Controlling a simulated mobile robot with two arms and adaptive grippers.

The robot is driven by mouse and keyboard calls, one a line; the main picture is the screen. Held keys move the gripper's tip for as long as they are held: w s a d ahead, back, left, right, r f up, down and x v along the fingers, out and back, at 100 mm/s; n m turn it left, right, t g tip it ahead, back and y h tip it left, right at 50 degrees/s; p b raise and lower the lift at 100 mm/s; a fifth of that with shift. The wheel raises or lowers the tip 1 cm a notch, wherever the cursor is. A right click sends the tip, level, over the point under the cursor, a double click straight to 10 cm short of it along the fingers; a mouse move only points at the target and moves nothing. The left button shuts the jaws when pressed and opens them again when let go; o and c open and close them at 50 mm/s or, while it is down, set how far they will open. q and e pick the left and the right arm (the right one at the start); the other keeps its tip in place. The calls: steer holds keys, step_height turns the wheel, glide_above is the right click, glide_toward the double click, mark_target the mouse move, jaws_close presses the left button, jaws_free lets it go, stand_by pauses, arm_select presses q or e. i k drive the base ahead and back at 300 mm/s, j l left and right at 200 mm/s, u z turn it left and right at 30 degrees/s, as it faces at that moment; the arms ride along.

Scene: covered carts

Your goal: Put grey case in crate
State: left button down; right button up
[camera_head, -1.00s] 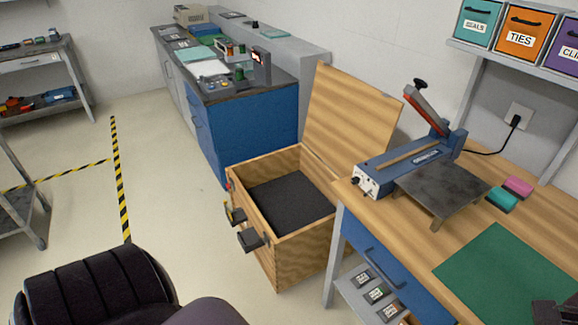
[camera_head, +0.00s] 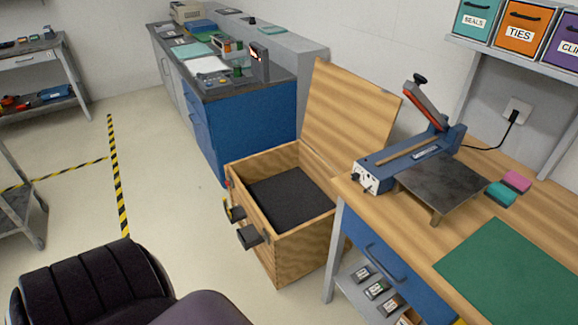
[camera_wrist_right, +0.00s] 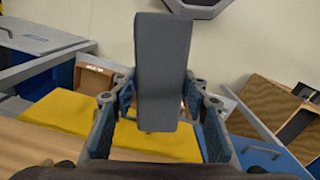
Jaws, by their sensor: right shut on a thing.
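The grey case (camera_wrist_right: 162,60) is a long, plain dark-grey block. It stands up between the fingers of my right gripper (camera_wrist_right: 158,97) in the right wrist view, and the gripper is shut on it. The wooden crate (camera_head: 289,244) is on the floor in the middle of the head view, with its hinged lid (camera_head: 348,115) raised at the back. Its dark inside looks empty. A wooden box that looks like the crate also shows at the right of the right wrist view (camera_wrist_right: 257,98), apart from the case. Neither gripper shows in the head view.
The wooden workbench (camera_head: 415,225) stands close right of the crate, with a blue-red lever tool (camera_head: 410,160) and green mat (camera_head: 510,270). A blue cabinet (camera_head: 255,125) is behind the crate. Open floor (camera_head: 165,190) lies to its left. A yellow surface (camera_wrist_right: 75,120) is below the case.

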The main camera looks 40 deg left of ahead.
mark_target(288, 211)
steer(key=i+j, duration=0.1)
steer(key=j, duration=0.35)
steer(key=i+j, duration=0.1)
steer(key=j, duration=0.4)
steer(key=i+j, duration=0.1)
steer(key=j, duration=0.35)
steer(key=j+u, duration=0.1)
steer(key=j, duration=0.35)
steer(key=i, duration=0.05)
